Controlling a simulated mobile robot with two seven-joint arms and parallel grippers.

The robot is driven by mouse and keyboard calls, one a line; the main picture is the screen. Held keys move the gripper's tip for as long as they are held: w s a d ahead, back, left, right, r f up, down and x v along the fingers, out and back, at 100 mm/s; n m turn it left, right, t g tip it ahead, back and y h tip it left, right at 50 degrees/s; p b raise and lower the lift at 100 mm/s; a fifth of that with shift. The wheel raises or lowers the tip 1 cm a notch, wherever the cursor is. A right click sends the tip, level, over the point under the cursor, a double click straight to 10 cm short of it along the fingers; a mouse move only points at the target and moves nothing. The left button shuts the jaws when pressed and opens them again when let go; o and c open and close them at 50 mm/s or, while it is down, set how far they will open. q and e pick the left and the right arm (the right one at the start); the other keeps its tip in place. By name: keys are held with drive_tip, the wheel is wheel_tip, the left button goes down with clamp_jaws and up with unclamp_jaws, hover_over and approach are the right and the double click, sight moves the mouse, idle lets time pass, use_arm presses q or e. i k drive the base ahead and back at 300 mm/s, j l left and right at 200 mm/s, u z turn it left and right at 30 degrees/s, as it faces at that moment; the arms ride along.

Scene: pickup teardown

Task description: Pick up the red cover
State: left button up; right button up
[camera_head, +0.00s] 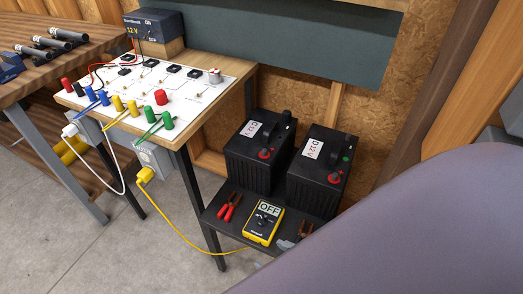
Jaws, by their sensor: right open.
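Two black batteries stand side by side on a low dark shelf. The left battery (258,172) has a red round cover (264,154) on its top front. The right battery (318,190) has a similar red cover (333,178). I cannot tell which one the task means. My right arm fills the lower right, large and close. Only a small grey tip of my right gripper (286,245) shows past it, by the shelf's front right edge, below and apart from both covers. Most of that gripper is hidden. My left gripper is not in view.
A yellow multimeter (263,222) reading OFF and red-handled clips (230,207) lie on the shelf (212,217) before the batteries. Darker clips (305,229) lie to the right. A white circuit board (190,88) with coloured knobs tops the table at left. Yellow cable hangs below.

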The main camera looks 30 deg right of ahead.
sight(161, 97)
drive_tip(key=i+j+z, duration=0.15)
drive_tip(key=z, duration=0.3)
drive_tip(key=i+j+z, duration=0.1)
drive_tip(key=z, duration=0.4)
drive_tip(key=i+j+z, duration=0.2)
drive_tip(key=j, duration=0.2)
drive_tip(key=j+z, duration=0.15)
drive_tip(key=j, duration=0.25)
drive_tip(key=i+j+z, duration=0.1)
drive_tip(key=j, duration=0.7)
drive_tip(key=j+z, duration=0.15)
drive_tip(key=j, duration=0.65)
